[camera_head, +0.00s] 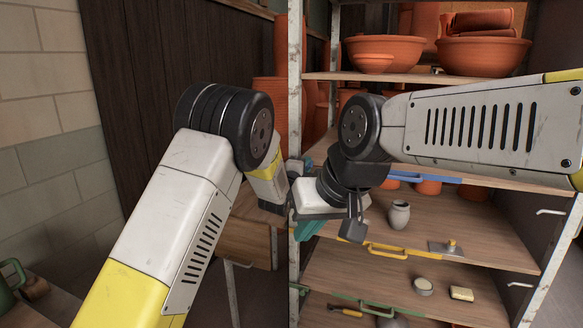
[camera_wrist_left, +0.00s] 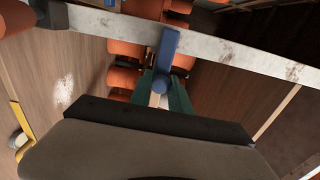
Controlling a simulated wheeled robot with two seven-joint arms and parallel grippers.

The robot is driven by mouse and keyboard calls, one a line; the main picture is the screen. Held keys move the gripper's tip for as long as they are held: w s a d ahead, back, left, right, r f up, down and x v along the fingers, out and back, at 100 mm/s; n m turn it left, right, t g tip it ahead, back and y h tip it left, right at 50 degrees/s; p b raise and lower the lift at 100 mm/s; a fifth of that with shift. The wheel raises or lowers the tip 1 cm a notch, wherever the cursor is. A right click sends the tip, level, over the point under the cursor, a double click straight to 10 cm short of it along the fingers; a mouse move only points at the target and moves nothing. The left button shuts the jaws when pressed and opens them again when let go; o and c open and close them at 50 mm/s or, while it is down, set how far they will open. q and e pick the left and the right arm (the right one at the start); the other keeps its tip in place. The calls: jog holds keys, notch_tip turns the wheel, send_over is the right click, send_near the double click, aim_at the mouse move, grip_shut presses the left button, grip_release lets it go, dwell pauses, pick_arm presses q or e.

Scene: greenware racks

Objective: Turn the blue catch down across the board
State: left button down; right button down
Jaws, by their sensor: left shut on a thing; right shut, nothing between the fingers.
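The blue catch (camera_wrist_left: 168,62) sits at the pale metal post of the rack, in the left wrist view. My left gripper (camera_wrist_left: 163,92) has its green fingers shut on it, one on each side of its end. In the head view this gripper is mostly hidden around the rack's front post. My right gripper (camera_head: 308,229) is lower, in front of the post, shut and empty, with teal fingers pointing down. The board (camera_head: 462,190) with a blue front handle (camera_head: 405,177) lies on the rack at about the catch's height. I cannot tell the catch's exact angle.
The rack's front post (camera_head: 294,90) stands between my arms. A board with a yellow handle (camera_head: 400,252) holds a small grey vase (camera_head: 399,214). Terracotta bowls (camera_head: 385,52) fill the top shelf. My right forearm crosses in front of the rack. A block wall (camera_head: 45,130) is at the left.

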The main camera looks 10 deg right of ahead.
pick_arm(q)
jog(key=c, duration=1.2)
grip_release()
jog(key=shift+f, duration=0.1)
jog(key=shift+c, duration=0.2)
jog(key=v, duration=0.8)
jog(key=shift+w+a, duration=0.1)
jog(key=s+a+r+n+g+y, duration=0.2)
jog(key=s+a+r+n+y, duration=0.15)
jog(key=a+n, duration=0.6)
jog(key=s+a+r+n+g+y, duration=0.2)
jog(key=s+a+r+n, duration=0.15)
jog(key=a, duration=1.05)
jog(key=s+a+f+n+g, duration=0.1)
jog(key=s+a+n, duration=0.2)
jog(key=s, duration=0.6)
jog(key=s+a+n+g+y, duration=0.1)
jog(key=s+a+n, duration=0.3)
jog(key=s, duration=0.5)
jog(key=s+a+f+n+g+y, duration=0.1)
jog(key=s+a+n, duration=0.3)
jog(key=s, duration=0.5)
jog(key=shift+s+a+f+g, duration=0.15)
jog(key=shift+a+f+g, duration=0.2)
jog(key=shift+a+g, duration=0.55)
